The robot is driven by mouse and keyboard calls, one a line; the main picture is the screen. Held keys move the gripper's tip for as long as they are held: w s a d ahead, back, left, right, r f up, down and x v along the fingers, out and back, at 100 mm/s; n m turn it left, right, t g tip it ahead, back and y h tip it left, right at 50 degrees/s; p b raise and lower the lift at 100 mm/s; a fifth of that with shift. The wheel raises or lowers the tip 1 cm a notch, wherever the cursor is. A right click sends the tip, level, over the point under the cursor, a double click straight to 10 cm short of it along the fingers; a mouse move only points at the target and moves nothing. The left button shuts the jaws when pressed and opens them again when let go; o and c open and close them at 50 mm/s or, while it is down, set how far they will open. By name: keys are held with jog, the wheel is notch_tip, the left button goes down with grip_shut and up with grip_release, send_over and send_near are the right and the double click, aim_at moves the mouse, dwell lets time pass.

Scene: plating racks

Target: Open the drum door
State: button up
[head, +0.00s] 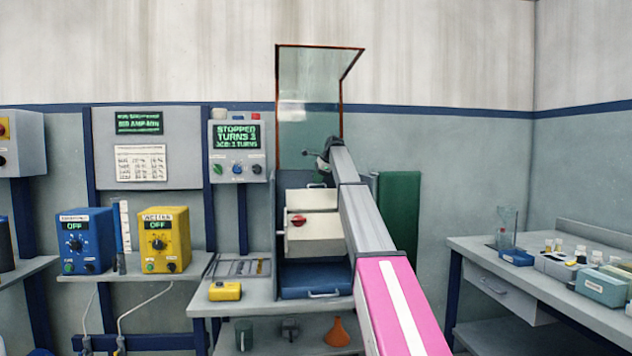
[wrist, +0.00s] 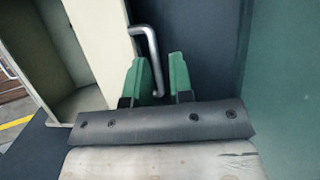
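The cream drum (head: 318,238) sits in the grey machine frame below a raised clear hood, with a red knob (head: 298,220) on its front. In the wrist view, cream panels (wrist: 92,45) with a hollow between them fill the left side. A bent grey metal handle (wrist: 151,45) runs down beside the right panel's edge. My gripper (wrist: 163,85) has two green fingers apart. The handle's lower end shows in the gap between them, nearer the left finger; I cannot tell whether it touches. In the head view my arm hides the drum's right side and the fingers.
The clear hood (head: 308,95) stands up above the machine. A blue tray (head: 312,283) lies under the drum. A green panel (head: 400,215) stands close on the right. The right bench (head: 545,280) stands apart.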

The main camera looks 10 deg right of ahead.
jog(key=v, duration=0.9)
jog(key=shift+r, duration=0.2)
jog(key=shift+s, duration=0.1)
